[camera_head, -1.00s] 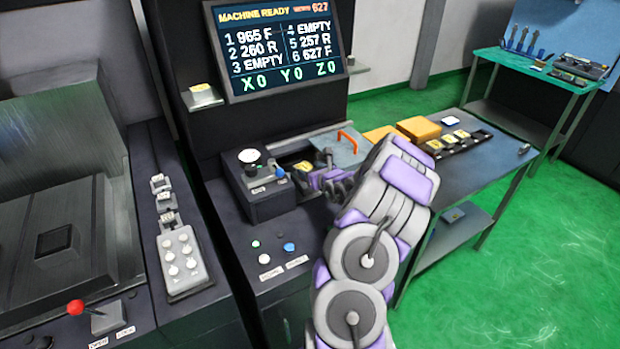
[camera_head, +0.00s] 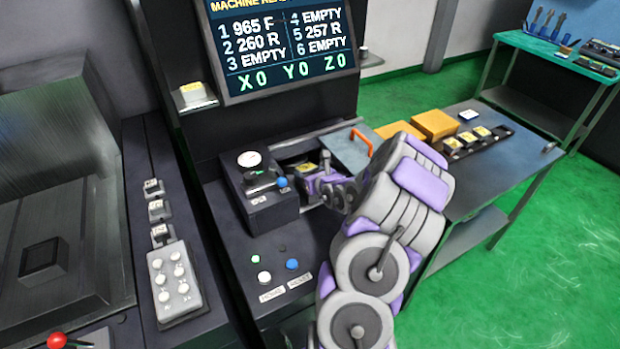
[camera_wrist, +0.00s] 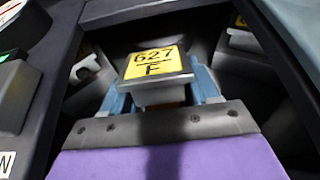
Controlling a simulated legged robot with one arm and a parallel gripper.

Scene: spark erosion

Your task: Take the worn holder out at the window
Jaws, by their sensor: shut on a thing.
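The worn holder, with a yellow label reading 627 F, shows in the wrist view (camera_wrist: 155,65), held between the blue fingers of my gripper (camera_wrist: 160,92). My gripper is shut on it inside the dark window opening. In the head view my gripper (camera_head: 325,180) reaches into the window (camera_head: 300,160), and the holder there is mostly hidden. The window's cover (camera_head: 347,148), with an orange handle, stands open to the right. The screen (camera_head: 285,45) lists slot 6 as EMPTY.
A box with a dial and blue-knobbed lever (camera_head: 258,185) stands left of the window. Another holder (camera_wrist: 245,45) sits right of mine inside. A bench (camera_head: 490,165) at right bears yellow boxes (camera_head: 435,124) and a rack of labelled holders (camera_head: 470,142).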

